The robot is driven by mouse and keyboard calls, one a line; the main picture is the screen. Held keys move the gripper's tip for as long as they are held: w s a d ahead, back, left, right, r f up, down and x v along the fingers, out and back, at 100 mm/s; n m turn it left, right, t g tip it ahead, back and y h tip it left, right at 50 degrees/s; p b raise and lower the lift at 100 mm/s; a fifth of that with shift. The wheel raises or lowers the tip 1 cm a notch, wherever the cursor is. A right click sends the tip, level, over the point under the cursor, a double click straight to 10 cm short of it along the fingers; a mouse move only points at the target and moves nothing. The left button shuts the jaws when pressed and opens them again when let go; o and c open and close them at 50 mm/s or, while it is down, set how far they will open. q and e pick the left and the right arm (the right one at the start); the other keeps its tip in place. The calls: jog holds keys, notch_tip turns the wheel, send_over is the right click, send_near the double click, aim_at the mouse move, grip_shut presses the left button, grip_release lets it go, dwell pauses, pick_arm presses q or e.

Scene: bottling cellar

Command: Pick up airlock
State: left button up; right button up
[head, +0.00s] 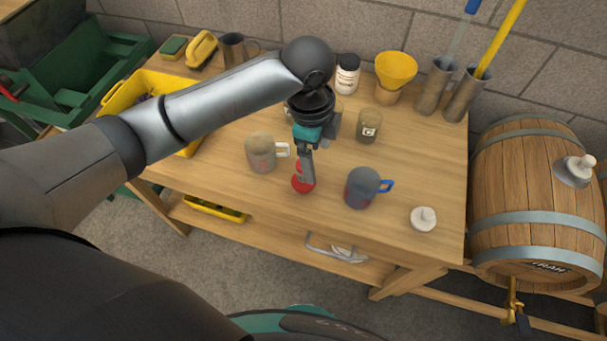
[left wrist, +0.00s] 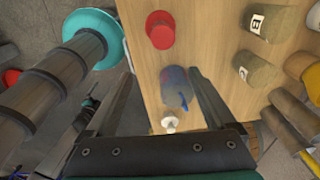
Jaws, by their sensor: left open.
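A small white knobbed piece (head: 423,219) sits on the table near its front right corner; I take it for the airlock. It also shows in the left wrist view (left wrist: 170,124), low between my fingers and past the mug. A similar white piece (head: 580,166) sits on the barrel's side, so I cannot be sure which one is meant. My left gripper (head: 307,181) points down over the table, left of the blue-grey mug (head: 361,188) and over a red object (head: 303,187), which it partly hides. In the left wrist view its jaws (left wrist: 163,73) are open with nothing held. My right gripper is not in view.
Metal cylinders (head: 435,85) hold brushes at the back right. The barrel (head: 530,190) stands right of the table.

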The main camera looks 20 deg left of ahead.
aim_at(304, 179)
pick_arm(q)
jog(key=a, duration=0.1)
jog(key=w+a+r, duration=0.1)
jog(key=a+r+m+y, duration=0.1)
jog(key=shift+w, duration=0.3)
jog(key=shift+a+f, duration=0.1)
jog(key=shift+f, duration=0.1)
notch_tip(304, 179, down, 9)
jog(key=shift+f+b, duration=0.2)
jog(key=shift+b, duration=0.7)
jog(key=shift+s+f+b, duration=0.15)
jog(key=shift+f+b, duration=0.35)
jog(key=shift+f, duration=2.15)
jog(key=shift+c, duration=0.2)
jog(key=c, duration=1.1)
jog(key=shift+r, duration=0.15)
jog(key=shift+c, duration=0.2)
